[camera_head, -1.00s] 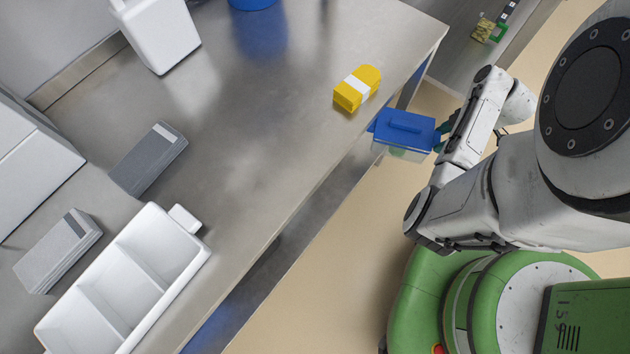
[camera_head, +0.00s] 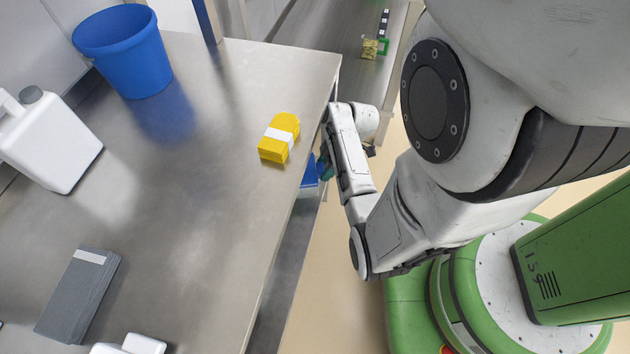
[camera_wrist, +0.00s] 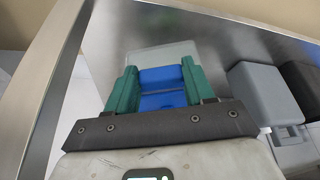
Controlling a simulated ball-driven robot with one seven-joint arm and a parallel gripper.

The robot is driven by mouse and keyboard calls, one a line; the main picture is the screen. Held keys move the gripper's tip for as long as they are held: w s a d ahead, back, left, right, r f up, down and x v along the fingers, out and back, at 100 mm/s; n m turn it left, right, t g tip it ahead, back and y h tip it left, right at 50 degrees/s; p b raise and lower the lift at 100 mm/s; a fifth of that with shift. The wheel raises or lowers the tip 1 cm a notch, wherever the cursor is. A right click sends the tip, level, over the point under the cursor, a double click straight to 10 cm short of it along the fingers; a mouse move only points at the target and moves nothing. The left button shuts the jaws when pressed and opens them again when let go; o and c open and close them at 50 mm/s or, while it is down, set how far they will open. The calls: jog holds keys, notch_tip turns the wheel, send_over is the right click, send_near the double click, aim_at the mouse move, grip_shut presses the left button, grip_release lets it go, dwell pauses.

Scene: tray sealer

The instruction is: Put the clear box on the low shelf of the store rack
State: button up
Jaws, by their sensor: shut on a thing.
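The clear box has a blue lid (camera_head: 309,172), which shows partly past the table's front right edge in the head view. The rest of the box is hidden by the table and my arm. In the wrist view the green fingers of my gripper (camera_wrist: 152,88) are shut on the blue lid handle (camera_wrist: 162,78), and part of the clear body (camera_wrist: 150,55) shows beyond. The box is over or near a steel surface (camera_wrist: 215,42); I cannot tell whether they touch. I cannot tell for sure which surface is the store rack's low shelf.
The steel table (camera_head: 190,240) holds a yellow pack (camera_head: 279,137), a blue bucket (camera_head: 125,50), a white jug (camera_head: 48,138) and a grey pack (camera_head: 78,295). A steel surface with small items (camera_head: 372,47) lies beyond. Grey containers (camera_wrist: 255,90) stand right of my gripper in the wrist view.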

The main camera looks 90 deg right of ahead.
jog(key=w+f, duration=0.1)
jog(key=w+f+b, duration=0.1)
jog(key=f, duration=0.1)
jog(key=shift+w+a+f, duration=0.1)
jog(key=shift+w+f, duration=0.15)
jog(key=shift+w, duration=0.15)
notch_tip(320, 180, down, 3)
jog(key=shift+w+f+b, duration=0.1)
jog(key=shift+b, duration=0.6)
jog(key=o, duration=1.1)
jog(key=shift+o, duration=0.2)
jog(key=p+v, duration=0.3)
jog(key=v, duration=0.4)
jog(key=shift+r, duration=0.3)
